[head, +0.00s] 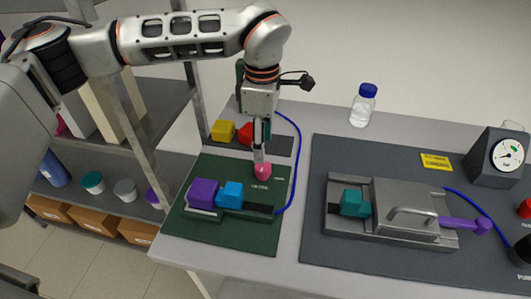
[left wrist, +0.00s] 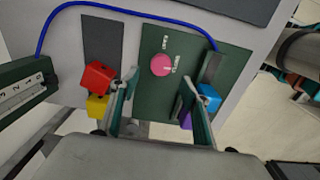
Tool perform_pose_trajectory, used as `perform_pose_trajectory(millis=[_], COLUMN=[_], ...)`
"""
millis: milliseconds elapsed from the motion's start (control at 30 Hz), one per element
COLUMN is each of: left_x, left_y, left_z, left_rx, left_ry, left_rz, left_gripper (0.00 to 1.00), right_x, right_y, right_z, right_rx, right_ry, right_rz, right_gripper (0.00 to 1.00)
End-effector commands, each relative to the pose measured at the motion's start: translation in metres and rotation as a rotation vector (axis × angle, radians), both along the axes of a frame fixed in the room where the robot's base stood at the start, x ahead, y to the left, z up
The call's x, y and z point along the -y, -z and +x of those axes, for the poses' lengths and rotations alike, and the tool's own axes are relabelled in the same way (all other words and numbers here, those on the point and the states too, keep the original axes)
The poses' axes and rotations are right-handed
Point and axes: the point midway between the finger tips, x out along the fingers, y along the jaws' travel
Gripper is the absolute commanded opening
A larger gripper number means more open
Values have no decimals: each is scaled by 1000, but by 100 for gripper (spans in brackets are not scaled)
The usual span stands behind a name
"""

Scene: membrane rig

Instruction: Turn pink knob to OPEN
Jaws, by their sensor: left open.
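The pink knob (head: 263,171) sits on a dark green panel (head: 232,168) at the left of the bench, with small white lettering around it. In the head view the lettering nearest me looks like CLOSE. A pale mark on the knob points toward one label, too small to read surely. My right gripper is not in view.
Purple (head: 204,192) and blue (head: 230,194) blocks sit at the panel's near side. Yellow (head: 223,130) and red (head: 246,132) blocks stand behind. A blue tube (head: 299,150) curves along the right. A metal rig (head: 405,205), bottle (head: 363,105) and gauge (head: 500,158) stand further right.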

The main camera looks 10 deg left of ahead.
Motion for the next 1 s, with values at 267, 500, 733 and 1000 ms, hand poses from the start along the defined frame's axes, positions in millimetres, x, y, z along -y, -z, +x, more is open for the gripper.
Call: perform_pose_trajectory(millis=[267,500,733,1000], left_x=[0,0,0,0], left_y=[42,67,72,71], left_z=[-1,-1,-1,0], left_rx=[-5,-2,-1,-1], left_ry=[0,-1,0,0], left_rz=[0,-1,-1,-1], left_gripper=[46,46,46,8], right_x=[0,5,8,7], right_y=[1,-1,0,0], right_z=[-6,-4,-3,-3], right_rx=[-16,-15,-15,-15], right_ry=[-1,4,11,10], right_rz=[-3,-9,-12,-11], right_gripper=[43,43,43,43])
